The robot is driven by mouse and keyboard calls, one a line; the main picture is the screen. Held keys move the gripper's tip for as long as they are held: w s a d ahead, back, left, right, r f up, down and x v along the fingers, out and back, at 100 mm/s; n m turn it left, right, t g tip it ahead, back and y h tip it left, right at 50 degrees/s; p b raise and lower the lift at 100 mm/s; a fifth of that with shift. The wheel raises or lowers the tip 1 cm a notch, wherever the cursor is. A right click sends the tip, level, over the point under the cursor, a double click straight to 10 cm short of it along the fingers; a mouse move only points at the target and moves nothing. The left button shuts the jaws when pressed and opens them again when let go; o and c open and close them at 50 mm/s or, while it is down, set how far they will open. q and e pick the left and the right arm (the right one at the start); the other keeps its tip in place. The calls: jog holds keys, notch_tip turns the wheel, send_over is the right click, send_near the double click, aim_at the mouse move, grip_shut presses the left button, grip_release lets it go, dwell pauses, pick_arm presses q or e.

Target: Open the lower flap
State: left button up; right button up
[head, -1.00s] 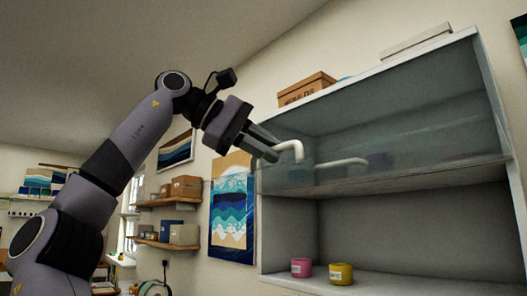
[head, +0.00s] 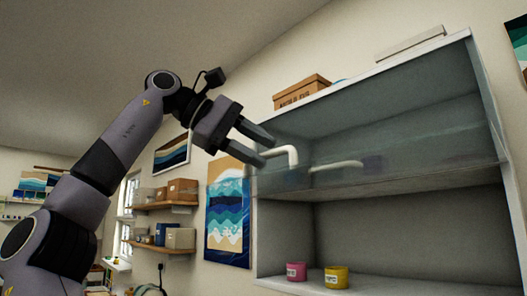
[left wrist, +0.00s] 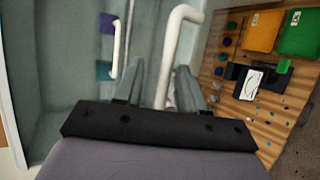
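The cabinet (head: 284,241) on the wall has a see-through glass flap (head: 400,130) across its upper part. A bent white bar handle (head: 284,152) stands out from the flap's left end. It also shows in the left wrist view (left wrist: 182,30). A second white bar (head: 335,165) looks like its reflection in the glass, but I cannot be sure. My left gripper (head: 268,151) is at the handle's left end with its fingers apart. In the left wrist view the handle runs between the fingers (left wrist: 163,82); contact cannot be told. My right gripper is not in view.
The compartment below the flap is open, with a pink jar (head: 297,271) and a yellow jar (head: 336,277) inside. A cardboard box (head: 302,91) sits on top of the cabinet. A wave picture (head: 228,213) and shelves (head: 160,203) are on the wall to the left.

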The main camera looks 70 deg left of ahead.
pick_arm(q)
jog(key=shift+v, duration=2.7)
